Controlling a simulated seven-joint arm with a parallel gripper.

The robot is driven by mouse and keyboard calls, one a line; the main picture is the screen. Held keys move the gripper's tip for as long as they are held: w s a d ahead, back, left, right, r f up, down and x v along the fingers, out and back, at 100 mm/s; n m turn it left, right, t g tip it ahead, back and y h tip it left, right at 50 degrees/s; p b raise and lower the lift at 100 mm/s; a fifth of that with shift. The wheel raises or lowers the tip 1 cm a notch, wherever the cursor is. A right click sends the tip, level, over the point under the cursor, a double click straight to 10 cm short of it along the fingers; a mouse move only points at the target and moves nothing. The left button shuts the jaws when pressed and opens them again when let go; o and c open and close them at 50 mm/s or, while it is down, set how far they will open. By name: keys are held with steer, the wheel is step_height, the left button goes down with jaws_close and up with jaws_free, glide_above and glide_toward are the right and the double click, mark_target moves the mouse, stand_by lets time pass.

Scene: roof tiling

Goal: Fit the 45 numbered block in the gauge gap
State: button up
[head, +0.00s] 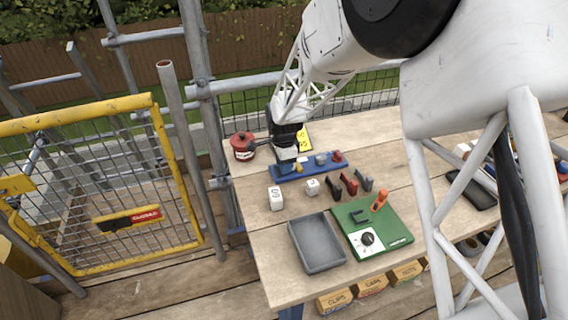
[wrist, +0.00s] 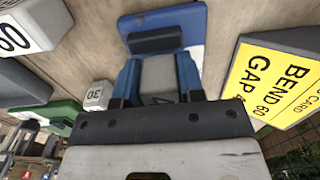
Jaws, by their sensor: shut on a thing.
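My gripper (wrist: 158,82) is shut on a pale grey block (wrist: 158,72) between its blue fingers. Part of a numeral, which looks like a 4, shows on the block; the rest is hidden. In the head view my gripper (head: 286,158) is at the left part of the long blue gauge (head: 318,169). A blue piece with a darker raised bar (wrist: 165,38), probably the gauge end, lies just beyond the block in the wrist view. I cannot tell whether the block touches it. The gap itself is hidden. A yellow card (wrist: 272,80) reads "BEND 60" and "GAP", its number partly cut off.
Two white numbered blocks (head: 276,198) (head: 312,187) stand in front of the gauge; the smaller reads 30 in the wrist view (wrist: 97,96). A red pot (head: 243,147) stands at left.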

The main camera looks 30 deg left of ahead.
steer(key=shift+f, duration=0.4)
